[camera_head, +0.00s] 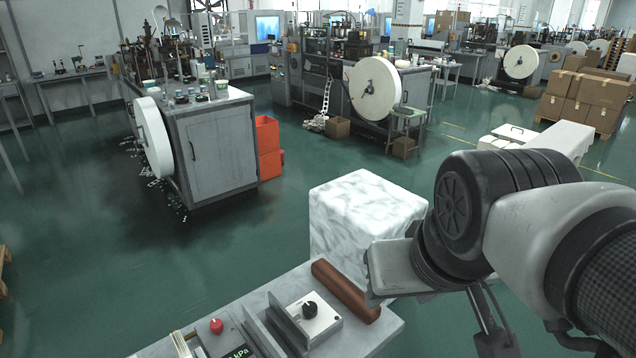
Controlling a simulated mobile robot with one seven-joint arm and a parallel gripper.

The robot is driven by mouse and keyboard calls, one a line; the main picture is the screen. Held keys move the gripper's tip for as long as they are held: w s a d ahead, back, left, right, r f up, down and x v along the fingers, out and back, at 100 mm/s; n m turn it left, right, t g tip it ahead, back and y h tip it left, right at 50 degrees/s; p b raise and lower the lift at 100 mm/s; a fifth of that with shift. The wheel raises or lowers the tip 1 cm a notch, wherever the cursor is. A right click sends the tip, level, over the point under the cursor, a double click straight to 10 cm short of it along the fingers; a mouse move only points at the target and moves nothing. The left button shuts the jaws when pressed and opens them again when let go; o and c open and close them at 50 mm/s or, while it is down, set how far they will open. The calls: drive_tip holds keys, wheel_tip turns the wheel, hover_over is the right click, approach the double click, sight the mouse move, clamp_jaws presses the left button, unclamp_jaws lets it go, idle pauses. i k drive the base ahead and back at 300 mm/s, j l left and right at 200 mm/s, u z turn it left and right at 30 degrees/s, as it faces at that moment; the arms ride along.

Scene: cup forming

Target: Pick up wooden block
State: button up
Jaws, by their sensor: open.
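The wooden block (343,289) is a long brown bar. It lies slantwise on the grey tabletop (383,333) near the table's far right edge. My gripper (374,284) reaches in from the right and is open. It is just right of the block and overlaps the block's right side in this view. I cannot tell whether it touches the block. The fingertips are partly hidden by the gripper's own body.
A device with a black knob (310,309) sits close to the block's left. A red knob (216,325) and a small display are farther left. A white marbled box (362,208) stands behind the table. Green floor lies open beyond, with machines and an orange crate (268,148).

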sight(341, 286)
drive_tip(key=i+l+u, duration=0.2)
drive_tip(key=l, duration=0.15)
drive_tip(key=i+l+u, duration=0.15)
drive_tip(key=l, duration=0.25)
drive_tip(key=i+l+u, duration=0.2)
drive_tip(key=l, duration=0.2)
drive_tip(key=i+l+u, duration=0.2)
drive_tip(key=l, duration=0.2)
drive_tip(key=k, duration=0.1)
